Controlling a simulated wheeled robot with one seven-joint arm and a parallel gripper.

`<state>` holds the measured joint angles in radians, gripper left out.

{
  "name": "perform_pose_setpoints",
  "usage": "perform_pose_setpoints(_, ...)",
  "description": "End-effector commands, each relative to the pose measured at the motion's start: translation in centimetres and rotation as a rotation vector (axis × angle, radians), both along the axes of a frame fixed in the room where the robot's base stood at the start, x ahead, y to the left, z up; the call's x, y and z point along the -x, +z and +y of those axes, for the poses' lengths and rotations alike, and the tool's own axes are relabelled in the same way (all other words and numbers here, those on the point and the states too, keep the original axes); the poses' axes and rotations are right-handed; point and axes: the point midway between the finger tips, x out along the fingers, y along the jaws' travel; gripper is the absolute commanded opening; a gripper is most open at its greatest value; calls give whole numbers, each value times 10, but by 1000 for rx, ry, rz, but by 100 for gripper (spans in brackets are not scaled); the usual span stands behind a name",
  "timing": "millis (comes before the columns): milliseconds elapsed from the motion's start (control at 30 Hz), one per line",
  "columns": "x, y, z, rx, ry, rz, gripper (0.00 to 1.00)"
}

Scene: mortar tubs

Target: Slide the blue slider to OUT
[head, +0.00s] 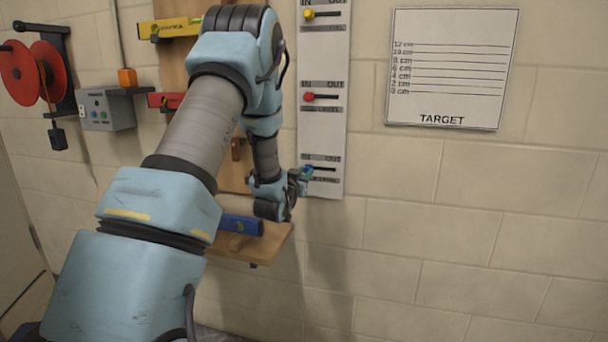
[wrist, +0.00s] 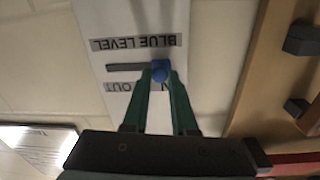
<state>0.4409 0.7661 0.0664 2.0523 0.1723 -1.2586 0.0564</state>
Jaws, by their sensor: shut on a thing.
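The blue slider (wrist: 160,69) is a round blue knob on a white wall panel (wrist: 120,18). It sits at the IN end of its dark slot (wrist: 124,68), and the slot's bare part runs toward the OUT label. The wrist view shows the panel upside down, with the "BLUE LEVEL" label above the slot. My gripper (wrist: 160,78) is shut on the knob, one green finger on each side. In the head view my gripper (head: 304,174) is at the lowest slider row, and the knob is small and partly hidden there.
The red slider (head: 309,97) and yellow slider (head: 309,15) sit above on the same panel. A wooden shelf (head: 270,243) with a blue level (head: 241,224) is just below my wrist. A target board (head: 452,68) hangs to the right. The wall between is clear.

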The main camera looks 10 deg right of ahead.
Motion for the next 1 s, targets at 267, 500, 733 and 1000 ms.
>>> perform_pose_setpoints(267,0,0,0,0,0,0,0)
perform_pose_setpoints(500,7,-3,-13,0,-3,0,0)
perform_pose_setpoints(733,30,-3,-55,1,-4,-2,0)
perform_pose_setpoints(1000,36,0,-66,0,-2,2,0)
